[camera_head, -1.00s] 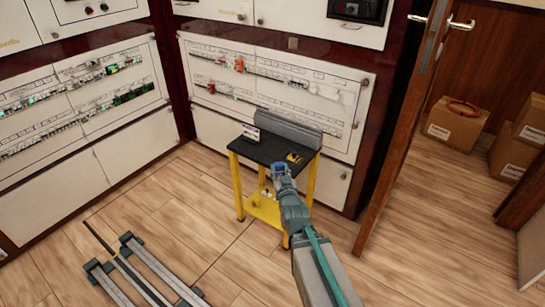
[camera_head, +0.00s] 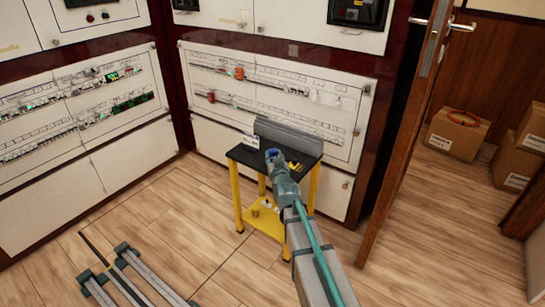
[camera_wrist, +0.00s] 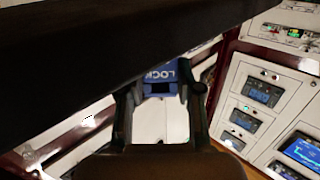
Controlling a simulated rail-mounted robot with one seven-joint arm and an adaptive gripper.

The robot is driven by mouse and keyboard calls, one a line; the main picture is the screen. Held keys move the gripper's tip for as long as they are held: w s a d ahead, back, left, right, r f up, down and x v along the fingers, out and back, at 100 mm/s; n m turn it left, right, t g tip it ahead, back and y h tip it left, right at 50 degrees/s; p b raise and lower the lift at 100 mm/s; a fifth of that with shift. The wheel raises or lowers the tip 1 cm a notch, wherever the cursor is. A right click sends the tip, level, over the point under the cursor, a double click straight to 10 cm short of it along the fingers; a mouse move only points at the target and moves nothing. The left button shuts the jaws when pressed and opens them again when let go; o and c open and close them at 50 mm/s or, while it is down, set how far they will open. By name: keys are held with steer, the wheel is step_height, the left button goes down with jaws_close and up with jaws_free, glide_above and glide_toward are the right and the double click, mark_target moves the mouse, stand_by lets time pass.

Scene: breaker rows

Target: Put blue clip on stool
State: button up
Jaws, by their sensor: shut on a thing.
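The stool has a black top (camera_head: 245,155) and yellow legs (camera_head: 313,187), and stands in front of the cabinet wall in the head view. My gripper (camera_head: 272,155) appears over the stool top from the front; its height above the top is hard to judge. In the head view only a small blue patch of the clip shows at the fingertips.
A grey panel (camera_head: 288,136) stands along the stool's back edge. A white label (camera_head: 251,141) and a yellow-black item (camera_head: 295,167) are on the top. Breaker cabinets (camera_head: 290,90) rise behind. A dark slab (camera_wrist: 90,65) fills the wrist view's upper left.

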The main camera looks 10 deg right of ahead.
mark_target(273, 155)
steer(key=w, duration=0.3)
steer(key=shift+w, duration=0.25)
steer(key=shift+s+f+b, duration=0.25)
steer(key=shift+f+b, duration=0.4)
steer(key=shift+f, duration=0.1)
steer(key=shift+f, duration=0.15)
steer(key=o, duration=1.1)
steer(key=shift+s+r, duration=0.15)
steer(key=shift+r, duration=0.05)
steer(key=s+p, duration=0.2)
steer(key=s, duration=0.9)
steer(key=shift+s+r, duration=0.25)
steer(key=shift+s, duration=0.15)
